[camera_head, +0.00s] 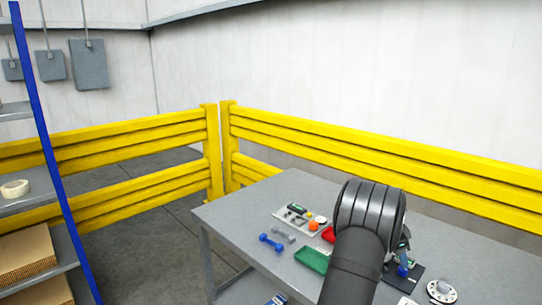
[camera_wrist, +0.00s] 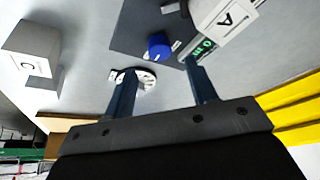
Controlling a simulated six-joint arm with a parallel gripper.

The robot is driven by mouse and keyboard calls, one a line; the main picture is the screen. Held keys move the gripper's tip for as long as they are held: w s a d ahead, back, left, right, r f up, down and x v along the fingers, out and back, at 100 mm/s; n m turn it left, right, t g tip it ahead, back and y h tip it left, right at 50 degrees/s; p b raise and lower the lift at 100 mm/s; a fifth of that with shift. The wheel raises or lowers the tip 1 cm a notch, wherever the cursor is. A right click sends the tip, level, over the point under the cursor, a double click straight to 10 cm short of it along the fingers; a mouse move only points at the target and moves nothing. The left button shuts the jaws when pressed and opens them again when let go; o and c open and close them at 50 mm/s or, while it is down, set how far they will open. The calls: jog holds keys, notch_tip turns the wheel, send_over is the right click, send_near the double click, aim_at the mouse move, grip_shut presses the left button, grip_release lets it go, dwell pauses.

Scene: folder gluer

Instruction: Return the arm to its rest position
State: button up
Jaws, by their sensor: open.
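My black arm (camera_head: 357,240) reaches over the grey table (camera_head: 235,208) from the front in the head view. It hides most of my gripper there. In the wrist view my gripper (camera_wrist: 160,68) shows two dark blue fingers spread apart, with nothing held between them. A blue round piece (camera_wrist: 158,46) on a dark mat (camera_wrist: 130,22) appears just beyond the fingertips. A white disc with dark marks (camera_wrist: 146,79) appears beside the left finger. I cannot tell how far the fingers are above the table.
A green tray (camera_head: 312,260), a blue dumbbell (camera_head: 271,242) and a grey dumbbell (camera_head: 283,235) lie left of my arm. Boxes marked A (camera_wrist: 225,20) and C (camera_wrist: 30,65) show in the wrist view. A yellow barrier (camera_head: 375,155) stands behind the table; a shelf (camera_head: 30,203) stands left.

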aim_at(403, 270)
jog(key=v, duration=1.2)
jog(key=x, duration=1.7)
jog(key=shift+f, duration=0.2)
jog(key=shift+d+f+n, duration=0.15)
jog(key=shift+n, duration=0.15)
jog(key=shift+s+n, duration=0.15)
jog(key=shift+n, duration=0.15)
jog(key=n+t, duration=0.1)
jog(key=n, duration=0.2)
jog(key=shift+t, duration=0.4)
jog(key=shift+s+n+t+y, duration=0.1)
jog(key=shift+n+t+y, duration=0.2)
jog(key=shift+n, duration=0.9)
jog(key=shift+s+n+t+y, duration=0.1)
jog(key=shift+n+t+y, duration=0.2)
jog(key=shift+n, duration=0.9)
jog(key=shift+d+n+t+y, duration=0.1)
jog(key=shift+n+t+y, duration=0.2)
jog(key=shift+n, duration=0.8)
jog(key=shift+d+n+t+y, duration=0.15)
jog(key=shift+n+y, duration=0.25)
jog(key=shift+n, duration=0.7)
jog(key=shift+n+t+y, duration=0.25)
jog(key=shift+n+y, duration=0.45)
jog(key=shift+n, duration=1.1)
